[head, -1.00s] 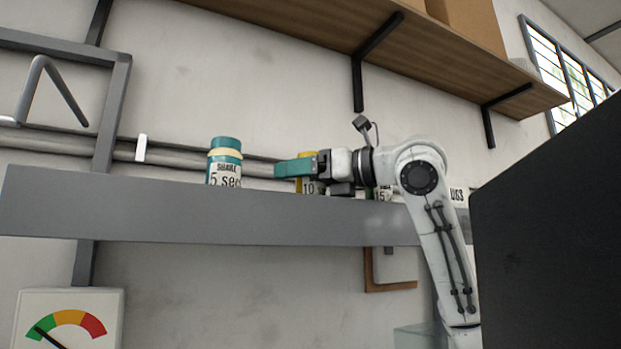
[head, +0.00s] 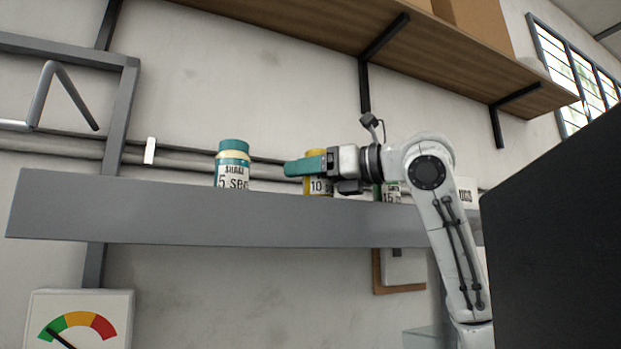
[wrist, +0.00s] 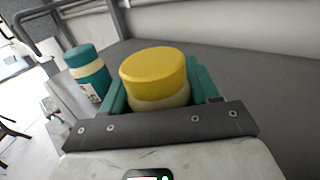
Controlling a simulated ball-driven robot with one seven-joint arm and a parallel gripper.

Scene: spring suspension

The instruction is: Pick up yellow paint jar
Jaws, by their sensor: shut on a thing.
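The yellow paint jar (wrist: 155,70) has a yellow lid and a pale body, and it sits between the teal fingers of my gripper (wrist: 160,85) in the wrist view. In the head view the jar (head: 319,187) is partly hidden behind my gripper (head: 306,166), with its yellow lid and a label reading 10 showing. My gripper is shut on the jar. The jar appears to be at the level of the grey shelf (head: 150,215); I cannot tell whether it touches the shelf.
A teal-lidded jar (head: 232,165) labelled 5 stands on the shelf to the left; it also shows in the wrist view (wrist: 88,72). A green jar (head: 391,192) labelled 15 is to the right, partly behind my arm. A wooden shelf (head: 440,60) hangs above.

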